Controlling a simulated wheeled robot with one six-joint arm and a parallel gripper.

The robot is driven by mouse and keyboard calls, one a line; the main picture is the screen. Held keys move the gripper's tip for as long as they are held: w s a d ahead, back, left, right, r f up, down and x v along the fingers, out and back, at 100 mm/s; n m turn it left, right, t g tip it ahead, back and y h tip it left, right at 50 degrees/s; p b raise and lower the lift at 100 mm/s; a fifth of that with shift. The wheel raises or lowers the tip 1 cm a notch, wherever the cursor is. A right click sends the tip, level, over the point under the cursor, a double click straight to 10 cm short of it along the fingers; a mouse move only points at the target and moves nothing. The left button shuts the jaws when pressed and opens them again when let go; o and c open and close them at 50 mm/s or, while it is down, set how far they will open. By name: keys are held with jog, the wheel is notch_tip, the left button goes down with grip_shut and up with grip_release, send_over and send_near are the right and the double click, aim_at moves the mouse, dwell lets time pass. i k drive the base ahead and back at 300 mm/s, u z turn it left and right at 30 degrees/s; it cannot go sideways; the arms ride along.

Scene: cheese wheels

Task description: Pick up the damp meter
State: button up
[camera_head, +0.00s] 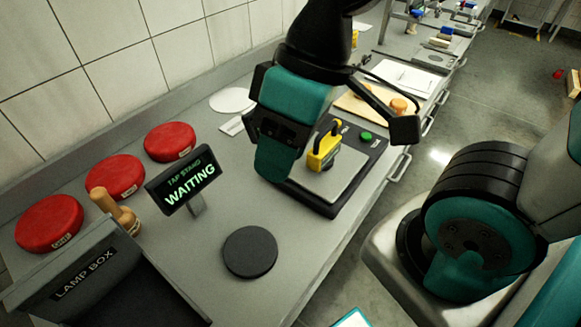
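A yellow and black hand-held device (325,148), which looks like the damp meter, stands on the light grey plate of a dark-framed stand (334,204). The stand has a green button at its far right corner. My gripper (340,143) hangs from above with its fingers spread wide, one left and one right of the device in the picture. No contact shows, and I cannot tell the exact height of the fingers. The left finger and gripper body hide the stand's left part.
Several red cheese wheels (115,177) line the wall side. A sign reading "TAP STAND WAITING" (186,181), a wooden-handled tool (115,211), a lamp box (84,277) and a black disc (250,252) stand nearer. A wooden board (362,106) lies beyond the stand.

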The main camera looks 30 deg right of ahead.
aim_at(327, 144)
jog(key=u, duration=1.6)
jog(key=k, duration=1.1)
jog(key=z, duration=1.4)
jog(key=i, duration=0.5)
jog(key=z, duration=0.05)
